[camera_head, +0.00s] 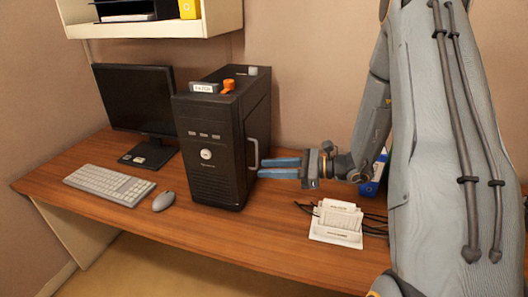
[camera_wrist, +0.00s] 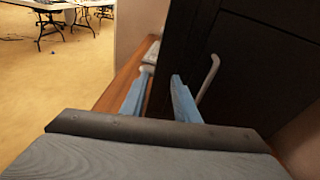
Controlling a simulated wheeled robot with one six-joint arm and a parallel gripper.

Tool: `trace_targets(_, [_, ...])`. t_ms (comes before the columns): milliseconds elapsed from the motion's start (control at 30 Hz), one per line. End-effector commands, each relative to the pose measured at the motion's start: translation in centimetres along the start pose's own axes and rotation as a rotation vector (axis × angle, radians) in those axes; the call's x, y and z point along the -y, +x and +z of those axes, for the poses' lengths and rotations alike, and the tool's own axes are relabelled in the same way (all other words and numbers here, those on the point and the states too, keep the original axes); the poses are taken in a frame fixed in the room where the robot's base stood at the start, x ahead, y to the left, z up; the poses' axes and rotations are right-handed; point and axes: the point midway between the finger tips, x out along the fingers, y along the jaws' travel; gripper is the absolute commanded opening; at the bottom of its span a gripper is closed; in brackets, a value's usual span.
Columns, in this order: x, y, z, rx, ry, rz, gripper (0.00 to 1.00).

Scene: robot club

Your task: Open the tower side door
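The black computer tower (camera_head: 216,134) stands upright on the desk. Its side door (camera_head: 257,125) faces right and looks closed, with a pale vertical bar handle (camera_head: 254,154) near its front edge. In the wrist view the dark side door (camera_wrist: 262,75) fills the right, and the handle (camera_wrist: 210,76) stands just right of the blue fingers. My gripper (camera_head: 271,168) points left at the tower, fingertips close to the handle's lower part. The two fingers are apart in the wrist view (camera_wrist: 160,88), with nothing seen between them. I cannot tell whether a finger touches the handle.
On top of the tower lie a labelled box (camera_head: 205,87) and an orange item (camera_head: 229,85). A white card holder (camera_head: 336,224) and dark cables sit below my gripper. A monitor (camera_head: 134,100), keyboard (camera_head: 108,184) and mouse (camera_head: 163,201) are left. A shelf (camera_head: 150,28) hangs above.

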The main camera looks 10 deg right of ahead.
Motion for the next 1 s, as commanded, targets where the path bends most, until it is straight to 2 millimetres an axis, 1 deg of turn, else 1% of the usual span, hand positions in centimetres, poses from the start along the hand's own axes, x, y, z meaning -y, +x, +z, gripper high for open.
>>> trace_targets(33, [2.0,-0.8,-0.6,0.046,0.036,-0.073,0.28])
trace_targets(100, [4.3,-1.9,-0.9,0.101,0.068,-0.157,0.28])
trace_targets(200, [6.3,-3.0,-1.2,0.15,0.092,-0.233,0.28])
trace_targets(233, [6.7,-3.2,-1.2,0.159,0.096,-0.246,0.28])
trace_targets(300, [7.2,-3.2,-1.2,0.169,0.1,-0.262,0.28])
trace_targets(367, [7.4,-2.7,-1.1,0.171,0.1,-0.263,0.28])
trace_targets(700, [8.5,2.1,-0.2,0.169,0.099,-0.259,0.28])
trace_targets(800, [8.9,3.1,-0.1,0.169,0.099,-0.26,0.28])
trace_targets(900, [9.1,3.8,0.0,0.169,0.099,-0.26,0.28])
trace_targets(1000, [9.2,4.0,0.0,0.169,0.099,-0.262,0.28])
